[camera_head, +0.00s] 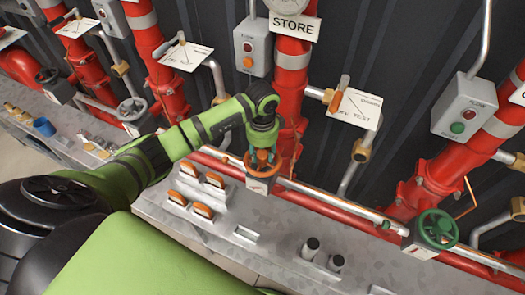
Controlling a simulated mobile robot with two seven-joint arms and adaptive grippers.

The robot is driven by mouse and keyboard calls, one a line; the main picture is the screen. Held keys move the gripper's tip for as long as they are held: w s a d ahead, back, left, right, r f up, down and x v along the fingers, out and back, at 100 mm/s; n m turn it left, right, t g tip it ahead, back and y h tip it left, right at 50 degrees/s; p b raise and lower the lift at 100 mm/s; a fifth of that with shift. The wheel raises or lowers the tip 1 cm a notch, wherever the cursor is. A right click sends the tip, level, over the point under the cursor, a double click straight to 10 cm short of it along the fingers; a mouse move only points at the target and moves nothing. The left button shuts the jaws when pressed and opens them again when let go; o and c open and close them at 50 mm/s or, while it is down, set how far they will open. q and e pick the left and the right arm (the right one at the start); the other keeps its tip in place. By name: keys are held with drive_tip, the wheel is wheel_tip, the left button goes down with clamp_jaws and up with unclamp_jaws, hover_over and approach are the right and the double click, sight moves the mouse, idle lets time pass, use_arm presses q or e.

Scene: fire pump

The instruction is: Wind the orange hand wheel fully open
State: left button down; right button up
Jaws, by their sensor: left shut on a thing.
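The orange hand wheel (267,172) is on a valve at the foot of the red vertical pipe under the STORE sign, in the middle of the head view. My left gripper (263,156) reaches in from the left, points down and is shut on the wheel's near-upper part. My gripper and wrist hide part of the wheel's rim and hub. How far the wheel is turned cannot be told. My right gripper is out of view.
A green hand wheel (436,229) is to the right, and a grey hand wheel (132,109) to the left. A grey switch box (252,47) and a white tag (355,108) hang near my arm. The grey ledge (265,220) below carries several orange-topped blocks (190,169) and two dark cylinders (310,248).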

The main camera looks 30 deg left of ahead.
use_arm(q)
drive_tip(key=n, duration=0.4)
drive_tip(key=shift+s+d+f+n, duration=0.1)
drive_tip(key=shift+s+f+n, duration=0.15)
drive_tip(key=shift+n, duration=0.15)
drive_tip(key=shift+d+r, duration=0.1)
drive_tip(key=shift+d, duration=0.05)
drive_tip(key=shift+a+n, duration=0.25)
drive_tip(key=shift+n, duration=1.05)
drive_tip(key=c, duration=0.9)
unclamp_jaws()
drive_tip(key=shift+r, duration=0.1)
